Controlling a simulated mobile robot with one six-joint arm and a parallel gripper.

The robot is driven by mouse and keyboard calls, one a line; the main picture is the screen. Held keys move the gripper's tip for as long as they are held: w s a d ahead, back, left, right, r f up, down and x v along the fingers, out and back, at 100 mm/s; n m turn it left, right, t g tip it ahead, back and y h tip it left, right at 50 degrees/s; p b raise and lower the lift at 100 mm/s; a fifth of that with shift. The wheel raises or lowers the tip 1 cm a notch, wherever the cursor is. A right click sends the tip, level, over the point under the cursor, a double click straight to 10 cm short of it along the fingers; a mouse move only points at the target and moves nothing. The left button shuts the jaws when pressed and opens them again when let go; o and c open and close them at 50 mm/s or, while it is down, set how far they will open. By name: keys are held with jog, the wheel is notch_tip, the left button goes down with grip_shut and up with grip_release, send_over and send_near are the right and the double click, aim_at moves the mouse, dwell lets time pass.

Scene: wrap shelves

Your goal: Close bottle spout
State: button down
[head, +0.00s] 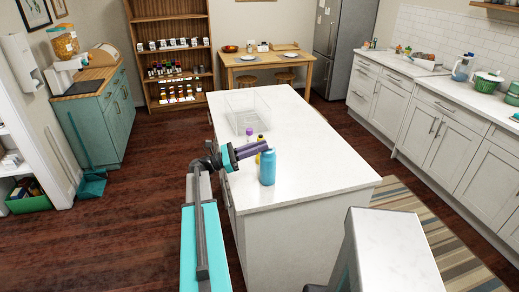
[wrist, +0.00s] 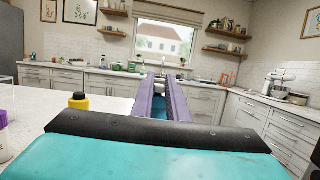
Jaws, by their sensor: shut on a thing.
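A blue bottle (head: 267,170) stands upright on the white island counter near its front edge. My gripper (head: 264,147) reaches in from the left at the height of the bottle's top. Its purple fingers are shut on the top of the blue bottle. In the wrist view the fingers (wrist: 160,88) point straight ahead, with a little blue showing between them. The spout is hidden by the fingers, so I cannot tell its position.
A yellow bottle (head: 260,147) with a black cap and a purple-capped bottle (head: 249,134) stand close behind the blue one. A clear open box (head: 247,111) sits farther back on the island (head: 310,150). The counter's right side is clear.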

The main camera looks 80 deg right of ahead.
jog(key=c, duration=1.7)
grip_release()
jog(key=shift+w+f, duration=0.1)
jog(key=shift+w, duration=0.05)
jog(key=b+v, duration=0.4)
jog(key=v, duration=0.9)
jog(key=shift+w+a+b, duration=0.1)
jog(key=shift+w+b, duration=0.1)
jog(key=shift+b, duration=0.1)
